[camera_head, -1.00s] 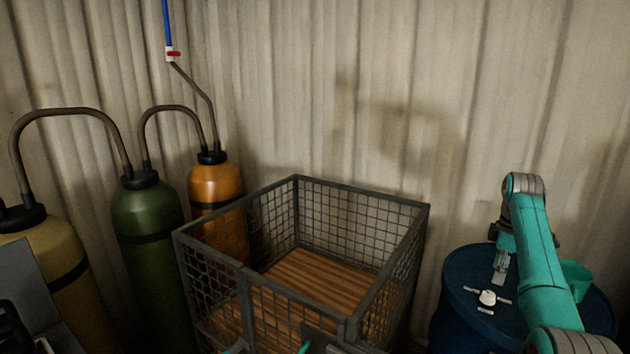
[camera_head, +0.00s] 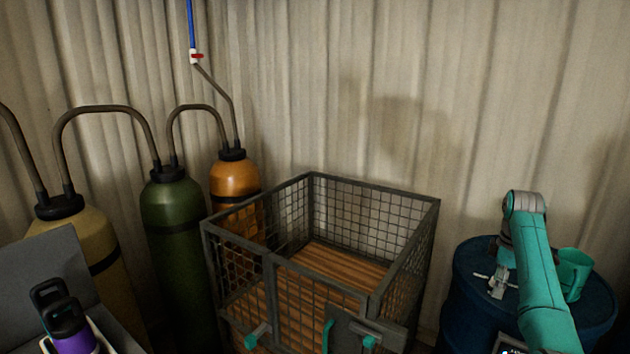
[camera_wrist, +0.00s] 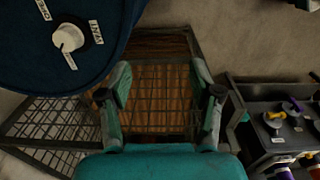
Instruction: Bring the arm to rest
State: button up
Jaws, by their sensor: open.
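My arm (camera_head: 541,285) is bent at the right of the head view, over and in front of a blue drum (camera_head: 462,295). My gripper (camera_wrist: 160,70) shows in the wrist view with its two fingers wide apart and nothing between them. Behind the fingers lies the wooden floor (camera_wrist: 155,100) of a wire cage. I cannot make out the fingertips clearly in the head view.
The wire cage (camera_head: 375,186) stands left of the drum. A white knob (camera_wrist: 67,37) with labels is on the drum top. Green (camera_head: 170,220) and orange (camera_head: 234,180) gas cylinders stand left. A dark rack (camera_wrist: 262,104) holds tools. A corrugated wall closes the back.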

jog(key=s+a+f+m+t, duration=0.1)
jog(key=s+a+f, duration=0.15)
jog(key=f, duration=0.75)
jog(key=s+a+f+m+t, duration=0.15)
jog(key=a+f, duration=0.25)
jog(key=f, duration=0.5)
jog(key=s+a+f+t, duration=0.1)
jog(key=s+a+f, duration=0.15)
jog(key=f, duration=0.75)
jog(key=s+a+f+m+t+h, duration=0.1)
jog(key=s+a+f+t, duration=0.1)
jog(key=s+a+f, duration=0.55)
jog(key=s+a+f+m+t, duration=0.1)
jog(key=s+a+f+m, duration=0.3)
jog(key=s, duration=0.6)
jog(key=s+a+r+t, duration=0.2)
jog(key=s+a+r, duration=0.1)
jog(key=s, duration=0.9)
jog(key=s+a+r+t, duration=0.2)
jog(key=s+a+r, duration=0.1)
jog(key=s, duration=0.8)
jog(key=s+a+r+m+t, duration=0.1)
jog(key=s+r+t, duration=0.1)
jog(key=s+r, duration=0.6)
jog(key=s+a+r+m+t+y, duration=0.1)
jog(key=s+a+r+m+t, duration=0.1)
jog(key=s+r, duration=0.6)
notch_tip(320, 180, up, 7)
